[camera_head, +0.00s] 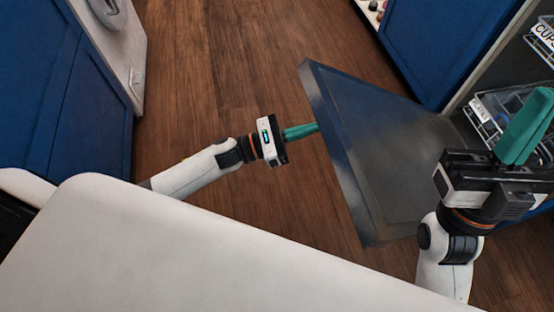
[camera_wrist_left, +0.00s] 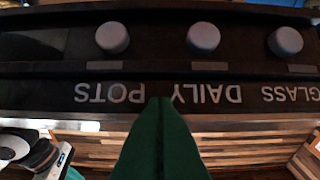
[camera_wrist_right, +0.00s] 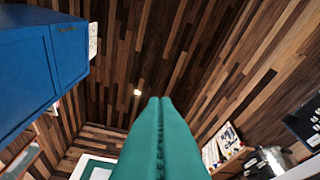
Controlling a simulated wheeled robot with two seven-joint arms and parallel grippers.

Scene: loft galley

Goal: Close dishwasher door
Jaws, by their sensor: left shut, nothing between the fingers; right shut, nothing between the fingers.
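The dishwasher door (camera_head: 380,150) is a dark grey panel, tilted partly open from the dishwasher at the right of the head view. My left gripper (camera_head: 316,129) is shut, its green fingertips at the door's outer left edge; contact cannot be told for sure. In the left wrist view the fingers (camera_wrist_left: 165,105) point at the control strip (camera_wrist_left: 200,93), with several round knobs and upside-down lettering reading POTS, DAILY and GLASS. My right gripper (camera_head: 530,115) is shut and raised in front of the dishwasher opening. Its fingers (camera_wrist_right: 157,105) point over wooden planks in the right wrist view.
Wire racks (camera_head: 480,122) show inside the dishwasher, one labelled CUPS, partly hidden by my right gripper. A blue cabinet (camera_head: 440,45) stands beyond the door, and blue cabinets (camera_head: 85,110) stand at the left. The wooden floor (camera_head: 230,60) between them is clear.

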